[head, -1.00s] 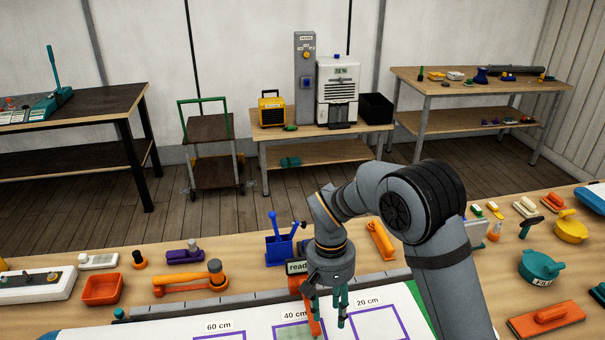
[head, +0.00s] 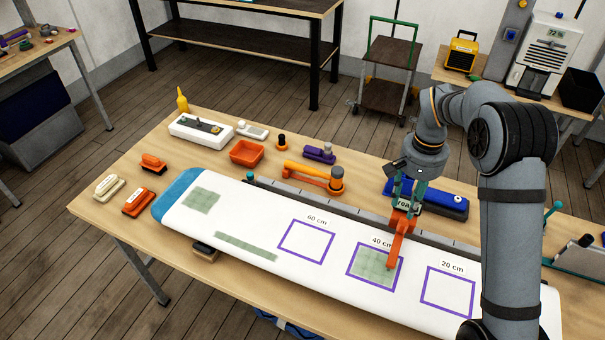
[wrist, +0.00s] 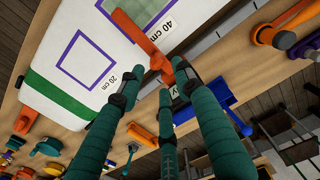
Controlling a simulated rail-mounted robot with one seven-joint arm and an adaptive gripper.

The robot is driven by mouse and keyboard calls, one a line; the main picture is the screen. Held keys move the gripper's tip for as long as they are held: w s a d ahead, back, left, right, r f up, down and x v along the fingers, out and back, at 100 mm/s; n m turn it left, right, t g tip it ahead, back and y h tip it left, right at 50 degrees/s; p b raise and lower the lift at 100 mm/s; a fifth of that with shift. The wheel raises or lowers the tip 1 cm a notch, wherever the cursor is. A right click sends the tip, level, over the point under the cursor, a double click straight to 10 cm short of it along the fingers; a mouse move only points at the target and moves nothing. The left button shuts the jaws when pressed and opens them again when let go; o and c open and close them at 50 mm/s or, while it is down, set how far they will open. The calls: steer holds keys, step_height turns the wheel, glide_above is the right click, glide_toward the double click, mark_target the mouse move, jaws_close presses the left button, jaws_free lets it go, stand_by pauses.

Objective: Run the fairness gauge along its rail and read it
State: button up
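The fairness gauge (head: 400,240) is orange, with a small label whose visible letters read "rea". It stands at the rail (head: 340,208), its arm reaching over the white board (head: 330,262) onto the green patch in the 40 cm square (head: 372,268). The gauge (wrist: 140,32) also shows at the top of the wrist view. My gripper (head: 409,198) is down at the gauge's upper part, its teal fingers on either side of the label. Whether the fingers clamp it is unclear. The rail's right part is partly hidden by my arm.
Empty 60 cm (head: 306,241) and 20 cm (head: 447,291) squares flank the gauge. More green patches (head: 202,200) lie on the board's left end. Behind the rail are an orange tool (head: 312,177), a blue box (head: 440,200) and an orange tray (head: 247,152). Sanding blocks (head: 138,201) lie at left.

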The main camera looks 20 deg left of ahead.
mark_target(404, 221)
steer(key=f+b, duration=0.4)
steer(key=f, duration=0.1)
steer(key=d+f+b, duration=0.1)
steer(key=f+b, duration=0.1)
steer(key=shift+f, duration=0.4)
steer(key=shift+c, duration=0.2)
steer(key=shift+d+r, duration=0.1)
steer(key=shift+r, duration=0.05)
steer(key=shift+c, duration=1.3)
jaws_close()
steer(key=shift+w+a+p, duration=0.1)
steer(key=shift+a+p, duration=3.9)
steer(key=shift+a, duration=6.1)
steer(key=o, duration=0.6)
jaws_free()
